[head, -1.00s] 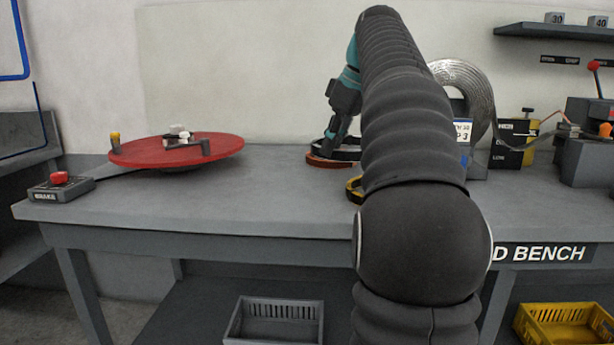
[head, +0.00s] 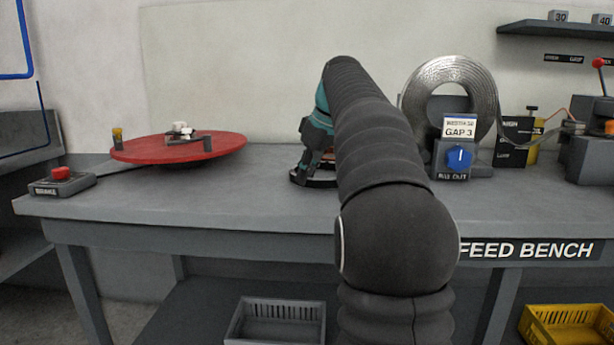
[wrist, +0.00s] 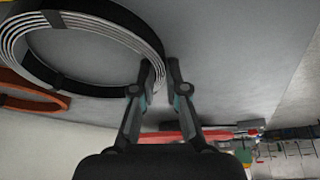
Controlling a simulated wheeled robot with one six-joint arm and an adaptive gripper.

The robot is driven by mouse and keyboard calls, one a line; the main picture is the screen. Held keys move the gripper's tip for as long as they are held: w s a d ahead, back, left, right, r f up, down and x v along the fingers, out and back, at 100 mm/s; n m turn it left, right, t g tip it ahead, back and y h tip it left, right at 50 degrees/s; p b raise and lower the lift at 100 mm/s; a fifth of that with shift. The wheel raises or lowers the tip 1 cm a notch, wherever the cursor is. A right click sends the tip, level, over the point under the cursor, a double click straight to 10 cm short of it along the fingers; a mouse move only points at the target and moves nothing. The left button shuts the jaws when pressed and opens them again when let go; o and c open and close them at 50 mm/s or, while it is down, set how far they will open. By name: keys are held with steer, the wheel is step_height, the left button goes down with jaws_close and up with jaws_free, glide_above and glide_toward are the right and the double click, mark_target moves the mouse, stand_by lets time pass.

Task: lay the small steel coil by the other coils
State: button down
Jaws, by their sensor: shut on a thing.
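In the wrist view, the small steel coil (wrist: 157,45), silver bands with black ties, is at the upper left. My gripper (wrist: 163,75) is shut on its right rim. In the head view, the gripper (head: 310,172) is over the middle of the bench, and the coil (head: 318,184) shows as a dark ring by its fingers, partly hidden by my arm. I cannot tell whether the coil touches the bench. A copper-coloured coil (wrist: 45,104) shows beside the steel coil at the left edge of the wrist view.
The grey bench (head: 230,195) is bare left of my gripper, up to a red turntable (head: 225,147) and brake box (head: 62,181). A large upright steel coil (head: 482,85) stands right behind a control box (head: 440,160). Crates (head: 262,335) are below.

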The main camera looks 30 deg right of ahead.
steer(key=c, duration=1.2)
jaws_free()
steer(key=p+v, duration=0.4)
steer(key=v, duration=0.8)
